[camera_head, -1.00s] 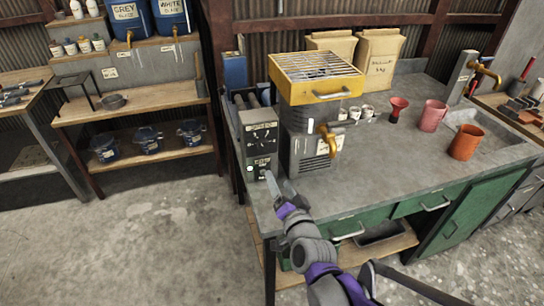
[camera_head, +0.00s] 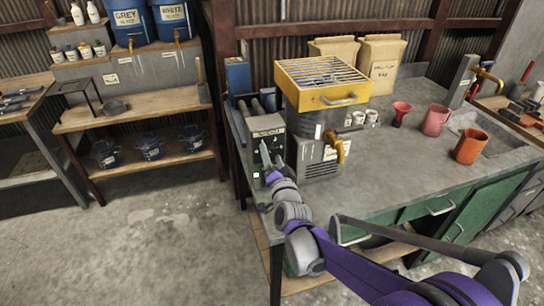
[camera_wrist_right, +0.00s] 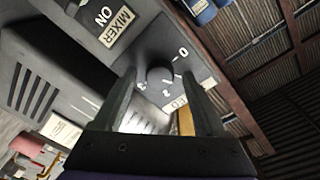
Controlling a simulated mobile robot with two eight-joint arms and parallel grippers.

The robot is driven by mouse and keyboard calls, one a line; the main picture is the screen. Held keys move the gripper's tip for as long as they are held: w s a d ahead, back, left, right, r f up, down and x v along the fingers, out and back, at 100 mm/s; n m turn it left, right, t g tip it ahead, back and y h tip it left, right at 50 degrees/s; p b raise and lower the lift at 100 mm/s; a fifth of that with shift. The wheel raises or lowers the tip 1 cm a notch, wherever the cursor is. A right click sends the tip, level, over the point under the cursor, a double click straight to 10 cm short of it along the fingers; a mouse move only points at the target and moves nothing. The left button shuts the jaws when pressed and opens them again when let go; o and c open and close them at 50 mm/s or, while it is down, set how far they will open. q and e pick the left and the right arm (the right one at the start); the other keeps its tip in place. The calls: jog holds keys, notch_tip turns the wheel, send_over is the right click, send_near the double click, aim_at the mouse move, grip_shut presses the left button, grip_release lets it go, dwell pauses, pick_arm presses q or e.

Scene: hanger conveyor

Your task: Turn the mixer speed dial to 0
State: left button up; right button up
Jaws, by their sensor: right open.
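The grey mixer control box (camera_head: 268,125) stands at the left end of the bench. I cannot tell which number the dial points at. My right gripper (camera_wrist_right: 159,84) is open, with one finger on each side of the dial. I cannot tell whether the fingers touch it. In the head view, the right gripper (camera_head: 268,163) is at the box's front and hides the dial. My left gripper is not in view.
A MIXER label (camera_wrist_right: 118,27) and an ON mark lie beside the dial. A grey machine with a yellow grated top (camera_head: 322,82) stands right of the box. Cups and a red funnel (camera_head: 401,112) stand farther right. The front of the bench top (camera_head: 375,180) is mostly clear.

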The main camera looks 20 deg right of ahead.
grip_shut()
dwell(0.3)
dwell(0.3)
jog(key=shift+f+n+b, duration=0.1)
jog(key=shift+n+b, duration=0.35)
jog(key=shift+n, duration=0.65)
jog(key=n+b, duration=0.1)
jog(key=n, duration=0.2)
jog(key=shift+n, duration=0.3)
jog(key=n+y, duration=0.1)
jog(key=n, duration=0.5)
jog(key=shift+n+t+b, duration=0.3)
jog(key=shift+t+b, duration=0.05)
jog(key=shift+t, duration=0.05)
